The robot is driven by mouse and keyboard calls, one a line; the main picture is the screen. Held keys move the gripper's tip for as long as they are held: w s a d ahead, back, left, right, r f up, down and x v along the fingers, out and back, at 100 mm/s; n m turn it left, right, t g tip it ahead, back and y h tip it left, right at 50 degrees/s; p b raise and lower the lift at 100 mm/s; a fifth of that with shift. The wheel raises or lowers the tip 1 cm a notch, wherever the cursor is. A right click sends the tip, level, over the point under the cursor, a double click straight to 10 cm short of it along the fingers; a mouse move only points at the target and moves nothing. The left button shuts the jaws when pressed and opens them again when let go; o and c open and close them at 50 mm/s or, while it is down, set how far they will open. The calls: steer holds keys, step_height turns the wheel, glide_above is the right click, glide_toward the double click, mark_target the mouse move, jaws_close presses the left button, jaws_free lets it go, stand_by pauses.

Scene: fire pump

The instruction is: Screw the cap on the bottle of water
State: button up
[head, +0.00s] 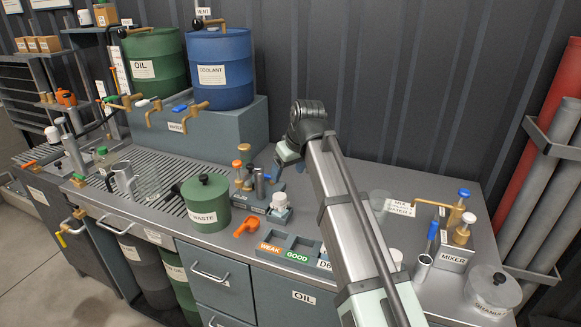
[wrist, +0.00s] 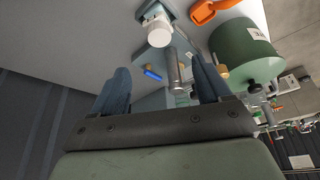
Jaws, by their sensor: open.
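My gripper (head: 289,155) is above the back of the bench, just behind a small grey rack (head: 262,212). In the wrist view its two blue fingers (wrist: 161,88) are wide apart, and I see nothing gripped. A grey metal cylinder (wrist: 173,68) shows beyond the gap between them. A white-topped container (head: 280,201) stands at the rack's right end; it also shows in the wrist view (wrist: 159,32). A small clear bottle with a green top (head: 102,155) stands at the left on the bench. I cannot tell which is the bottle of water, nor make out a loose cap.
A green waste can (head: 207,203) stands left of the rack, with an orange object (head: 246,228) in front. Blue coolant (head: 220,70) and green oil (head: 155,62) drums stand behind. A mixer (head: 455,256) is at the right. Sorting trays (head: 300,243) lie at the front.

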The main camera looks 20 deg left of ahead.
mark_target(280, 196)
steer(key=x, duration=1.2)
steer(key=shift+w+f, duration=0.15)
steer(key=shift+f, duration=0.05)
steer(key=shift+a, duration=0.1)
steer(key=shift+c, duration=0.3)
steer(key=c, duration=1)
